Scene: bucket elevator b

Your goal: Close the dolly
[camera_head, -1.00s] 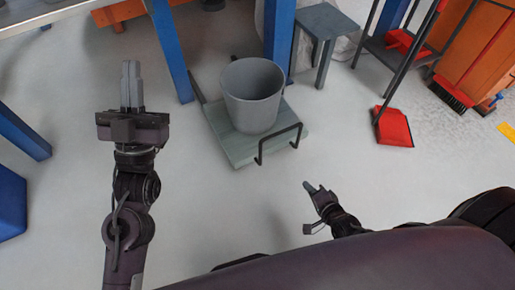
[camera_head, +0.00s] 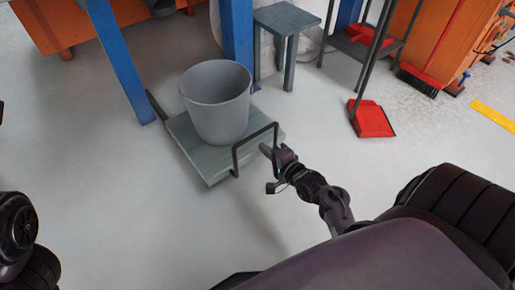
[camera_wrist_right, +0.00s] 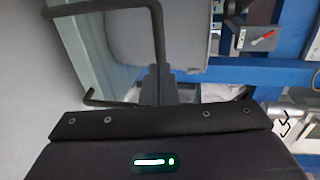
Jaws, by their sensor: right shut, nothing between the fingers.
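The dolly (camera_head: 195,158) is a flat grey-green platform on the floor with a black U-shaped handle (camera_head: 254,136) standing at its near right edge. A grey bucket (camera_head: 217,110) stands upright on the platform. My right gripper (camera_head: 266,150) is shut and empty, close beside the right part of the handle; I cannot tell if they touch. In the right wrist view the shut fingers (camera_wrist_right: 158,84) are just below one bar of the handle (camera_wrist_right: 158,35), with the platform (camera_wrist_right: 92,60) behind. My left gripper is out of view; only part of my left arm shows at the left edge.
A blue post (camera_head: 237,45) and a grey stool (camera_head: 287,25) stand behind the dolly. Another blue post (camera_head: 118,60) is to its left. A red dustpan (camera_head: 372,118) is to the right. The floor left and in front of the dolly is clear.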

